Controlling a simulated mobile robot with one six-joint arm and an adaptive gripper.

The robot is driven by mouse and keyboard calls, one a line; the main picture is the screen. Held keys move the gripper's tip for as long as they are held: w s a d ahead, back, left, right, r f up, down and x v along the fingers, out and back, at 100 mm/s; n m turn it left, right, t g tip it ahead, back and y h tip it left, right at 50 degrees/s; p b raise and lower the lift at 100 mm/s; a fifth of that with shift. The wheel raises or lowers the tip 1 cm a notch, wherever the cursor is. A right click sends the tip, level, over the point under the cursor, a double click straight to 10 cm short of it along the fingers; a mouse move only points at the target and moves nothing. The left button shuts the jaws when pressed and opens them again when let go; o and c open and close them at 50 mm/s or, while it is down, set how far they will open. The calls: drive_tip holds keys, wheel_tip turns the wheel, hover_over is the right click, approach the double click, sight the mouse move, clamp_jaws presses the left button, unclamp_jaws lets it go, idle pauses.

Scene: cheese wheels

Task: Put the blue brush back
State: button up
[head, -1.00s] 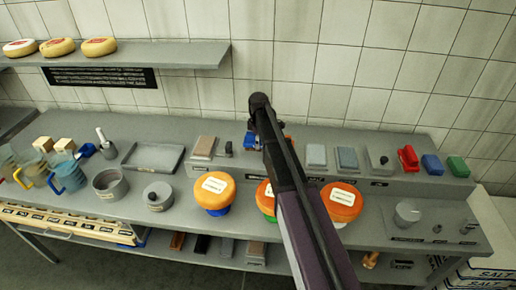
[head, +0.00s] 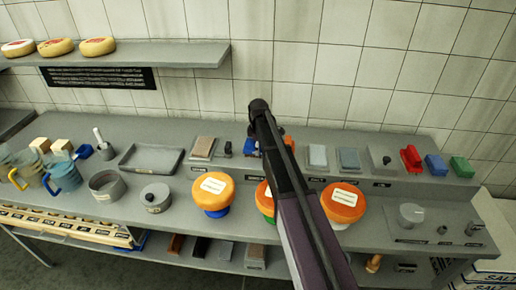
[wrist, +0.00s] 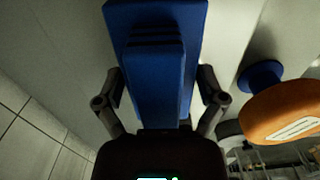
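The blue brush (wrist: 156,85) fills the middle of the wrist view, with a broad body at the top and a narrower raised handle. My gripper (wrist: 160,92) has one dark finger on each side of it and appears shut on it. In the head view, a small part of the blue brush (head: 251,146) shows beside my dark arm, over the back of the counter. My arm hides most of the brush and the fingers there. The brush's underside is hidden.
A raised ledge carries grey blocks (head: 318,157), a red item (head: 411,159), a blue block (head: 436,165) and a green block (head: 461,167). Orange cheeses (head: 213,190) (head: 343,202) stand in front. A grey tray (head: 151,158) lies to the left.

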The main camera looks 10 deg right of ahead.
drive_tip(key=shift+r, duration=0.2)
idle(0.4)
wheel_tip(320, 180, up, 12)
drive_tip(key=p, duration=1.2)
idle(0.7)
drive_tip(key=s+m, duration=1.4)
drive_tip(key=s, duration=1.5)
drive_tip(key=shift+s, duration=0.2)
